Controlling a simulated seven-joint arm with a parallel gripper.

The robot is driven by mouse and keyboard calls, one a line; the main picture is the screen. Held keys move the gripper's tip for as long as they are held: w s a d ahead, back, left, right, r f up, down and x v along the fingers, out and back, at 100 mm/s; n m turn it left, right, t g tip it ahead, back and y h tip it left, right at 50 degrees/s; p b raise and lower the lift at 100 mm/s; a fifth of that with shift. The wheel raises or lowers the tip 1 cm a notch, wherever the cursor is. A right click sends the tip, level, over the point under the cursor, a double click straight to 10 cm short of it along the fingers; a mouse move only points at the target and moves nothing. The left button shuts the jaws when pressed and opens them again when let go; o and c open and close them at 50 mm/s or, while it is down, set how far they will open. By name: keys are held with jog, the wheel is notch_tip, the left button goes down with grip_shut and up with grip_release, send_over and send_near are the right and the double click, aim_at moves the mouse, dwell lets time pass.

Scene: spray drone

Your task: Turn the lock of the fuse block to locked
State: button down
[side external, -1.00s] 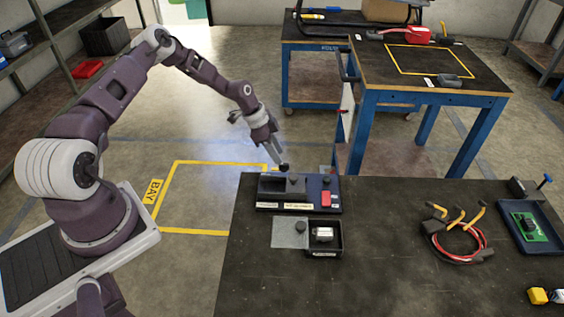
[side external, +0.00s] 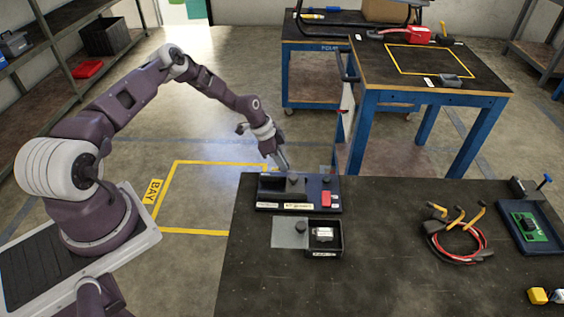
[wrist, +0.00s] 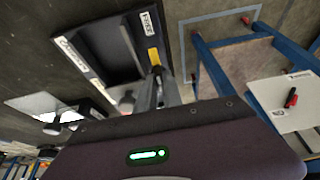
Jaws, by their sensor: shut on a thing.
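The fuse block (side external: 270,188) is a dark unit on a navy base with pale labels, near the back left edge of the table. A red part (side external: 326,198) stands at its right end. A dark upright knob (side external: 294,181), apparently the lock, stands near its middle. My gripper (side external: 288,172) reaches down to this knob, and its fingers look shut on it. In the wrist view my fingers (wrist: 157,78) point at the block (wrist: 105,55), beside a yellow mark (wrist: 153,57). The fingertips hide much of the knob, and I cannot read its lock position.
Red and black cables (side external: 462,245) and a blue tray (side external: 525,244) are at the right. The table's middle is clear.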

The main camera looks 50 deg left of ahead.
jog(key=shift+n, duration=0.3)
jog(key=n+y, duration=0.1)
jog(key=n, duration=0.2)
jog(key=shift+d+n+t, duration=0.1)
jog(key=shift+n+t, duration=0.2)
jog(key=shift+t, duration=0.1)
jog(key=n+y, duration=0.1)
jog(key=n, duration=0.1)
jog(key=n+y, duration=0.1)
jog(key=n, duration=0.1)
jog(key=shift+d+n+t, duration=0.15)
jog(key=shift+n+t, duration=0.15)
jog(key=n+y, duration=0.2)
jog(key=n, duration=0.3)
jog(key=shift+d, duration=0.1)
jog(key=shift+n+g+y, duration=0.6)
jog(key=shift+n+y, duration=0.1)
jog(key=shift+n, duration=1.3)
jog(key=c, duration=1.5)
grip_release()
